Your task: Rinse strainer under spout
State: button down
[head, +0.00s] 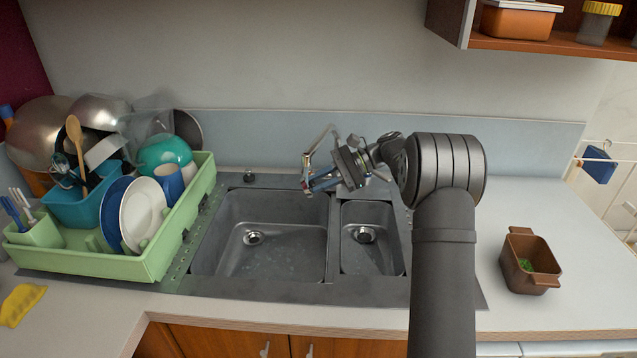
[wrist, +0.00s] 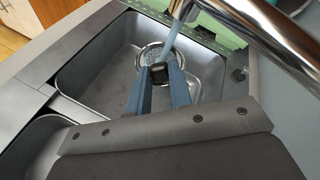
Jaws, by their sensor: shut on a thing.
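In the wrist view, a small round strainer (wrist: 151,56) with a bright metal rim shows just past my fingertips. My gripper (wrist: 160,76) is shut on its dark handle part, and the fingers hide some of it. A stream of water (wrist: 176,34) falls from the chrome spout (wrist: 262,28) and meets the strainer's rim area. In the head view my gripper (head: 324,182) is over the back of the sink, beside the tap (head: 310,158). The strainer is too small to make out clearly there.
The large basin (head: 230,262) and small basin (head: 390,262) look empty, each with a drain. A green dish rack (head: 150,262) full of dishes stands at left. The right counter is mostly clear.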

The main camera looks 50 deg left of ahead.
jog(key=shift+w+d, duration=0.2)
jog(key=shift+w, duration=0.15)
jog(key=shift+s+a, duration=0.35)
jog(key=shift+s, duration=0.35)
jog(key=shift+s+a, duration=0.35)
jog(key=shift+s, duration=0.3)
jog(key=shift+d, duration=0.1)
jog(key=s+d, duration=0.4)
jog(key=d, duration=0.4)
jog(key=shift+s+d, duration=0.3)
jog(key=shift+s, duration=0.05)
